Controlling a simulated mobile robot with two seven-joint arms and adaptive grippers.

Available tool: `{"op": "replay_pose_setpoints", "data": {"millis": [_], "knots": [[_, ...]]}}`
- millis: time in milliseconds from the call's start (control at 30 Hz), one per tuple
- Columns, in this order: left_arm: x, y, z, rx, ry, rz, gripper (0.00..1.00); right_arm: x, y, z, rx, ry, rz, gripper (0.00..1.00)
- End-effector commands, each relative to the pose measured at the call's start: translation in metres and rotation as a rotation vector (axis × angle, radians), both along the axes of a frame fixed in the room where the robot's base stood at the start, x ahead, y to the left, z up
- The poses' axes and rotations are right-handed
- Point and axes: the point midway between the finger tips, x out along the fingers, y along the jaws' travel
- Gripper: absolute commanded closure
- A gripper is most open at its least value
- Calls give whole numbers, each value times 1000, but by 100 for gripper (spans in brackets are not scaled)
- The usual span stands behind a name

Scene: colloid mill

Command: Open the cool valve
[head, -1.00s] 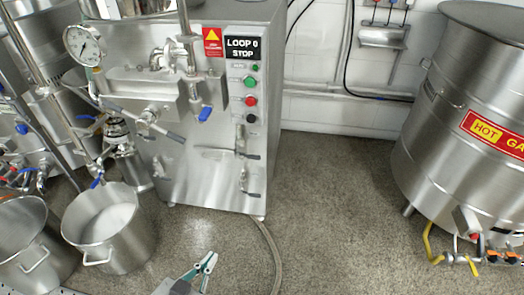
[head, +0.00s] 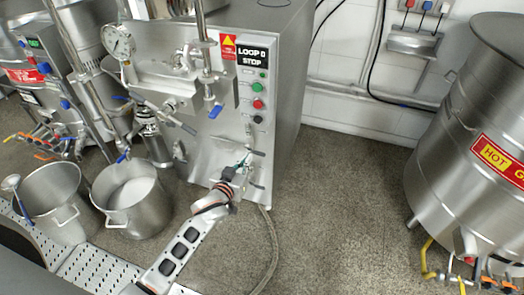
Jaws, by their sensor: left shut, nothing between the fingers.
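The steel colloid mill cabinet (head: 210,140) stands in the middle of the head view. Low on the right of its front are two small lever valves, one above the other. The upper valve (head: 249,132) shows above my gripper, with a dark-tipped lever end (head: 259,153) to its right. The lower valve is mostly hidden behind my gripper and wrist. No label naming the cool valve is readable. My left gripper (head: 245,160) is shut and empty, its tips in front of the panel by these valves. I cannot tell whether it touches a lever. My right gripper is not in view.
Two steel pots (head: 135,207) (head: 50,205) stand on the floor left of the mill. A hose (head: 270,240) runs along the floor below the valves. A large hot tank (head: 470,120) stands at the right, with clear floor (head: 345,200) between.

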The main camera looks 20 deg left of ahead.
Motion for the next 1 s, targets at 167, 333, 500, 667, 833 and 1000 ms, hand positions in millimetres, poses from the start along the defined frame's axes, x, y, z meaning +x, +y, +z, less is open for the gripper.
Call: {"op": "replay_pose_setpoints", "data": {"millis": [167, 333, 500, 667, 833, 1000], "knots": [[2, 1, 0, -4, 0, 2, 100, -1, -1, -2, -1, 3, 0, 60], [1, 1, 0, -3, 0, 2, 100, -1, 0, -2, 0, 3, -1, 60], [9, 0, -2, -3, -1, 2, 100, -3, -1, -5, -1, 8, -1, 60], [30, -1, -10, -2, 1, 1, 100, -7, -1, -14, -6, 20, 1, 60], [59, -2, -19, -2, 4, 1, 100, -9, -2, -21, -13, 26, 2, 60], [88, -3, -27, -2, 5, 1, 100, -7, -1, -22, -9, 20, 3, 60]]}}
